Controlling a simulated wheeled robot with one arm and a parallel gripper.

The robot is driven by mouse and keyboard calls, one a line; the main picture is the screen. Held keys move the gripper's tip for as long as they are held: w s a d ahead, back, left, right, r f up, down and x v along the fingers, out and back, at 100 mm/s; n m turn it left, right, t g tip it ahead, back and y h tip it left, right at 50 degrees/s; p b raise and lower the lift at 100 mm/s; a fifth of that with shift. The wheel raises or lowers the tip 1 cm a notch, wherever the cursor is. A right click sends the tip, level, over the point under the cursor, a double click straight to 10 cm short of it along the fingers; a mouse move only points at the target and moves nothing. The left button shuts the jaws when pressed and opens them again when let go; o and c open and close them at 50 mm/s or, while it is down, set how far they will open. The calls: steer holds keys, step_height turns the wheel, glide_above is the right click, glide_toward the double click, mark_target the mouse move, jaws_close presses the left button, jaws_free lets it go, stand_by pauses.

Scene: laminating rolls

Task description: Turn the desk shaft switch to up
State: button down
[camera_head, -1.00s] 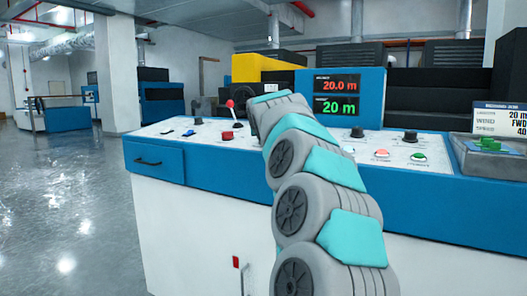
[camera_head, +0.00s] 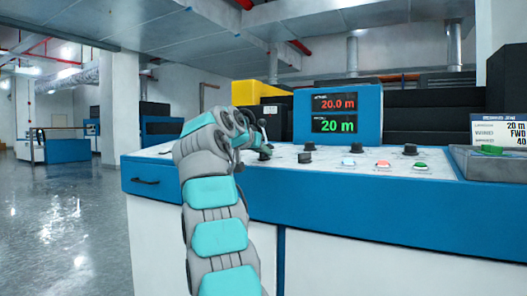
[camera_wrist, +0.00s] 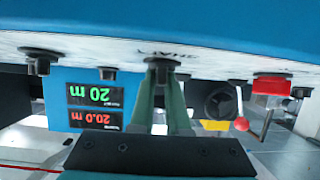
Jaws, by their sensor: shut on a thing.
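The desk shaft switch is a black knob (camera_wrist: 161,63) on the white panel, with a SHAFT label (camera_wrist: 176,53) beside it. The wrist view shows it upside down, between the fingertips of my gripper (camera_wrist: 161,78). The two green fingers are shut on it from either side. In the head view my gripper (camera_head: 262,143) reaches down to the panel at the left part of the blue desk (camera_head: 400,205). The knob's pointer direction is hidden by the fingers.
A display (camera_head: 335,113) reading 20.0 m and 20 m stands behind the panel. Other black knobs (camera_head: 305,157) and coloured buttons (camera_head: 383,164) lie to the right. A red block (camera_wrist: 271,85) and a red-balled lever (camera_wrist: 240,122) are close by in the wrist view.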

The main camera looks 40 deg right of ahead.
steer(key=m+g+p, duration=0.1)
steer(key=p, duration=0.2)
steer(key=m+g+p, duration=0.2)
steer(key=p, duration=0.1)
steer(key=m+g+h+p, duration=0.1)
steer(key=m+g+p, duration=0.1)
steer(key=p, duration=0.1)
steer(key=shift+r+p, duration=0.35)
steer(key=m+g+p, duration=0.1)
steer(key=p, duration=0.2)
steer(key=shift+f+m+g, duration=0.25)
steer(key=shift+m+g, duration=0.15)
steer(key=shift+s+f+p, duration=0.1)
steer(key=shift+f+p, duration=0.05)
steer(key=shift+p, duration=0.3)
steer(key=c, duration=0.9)
jaws_free()
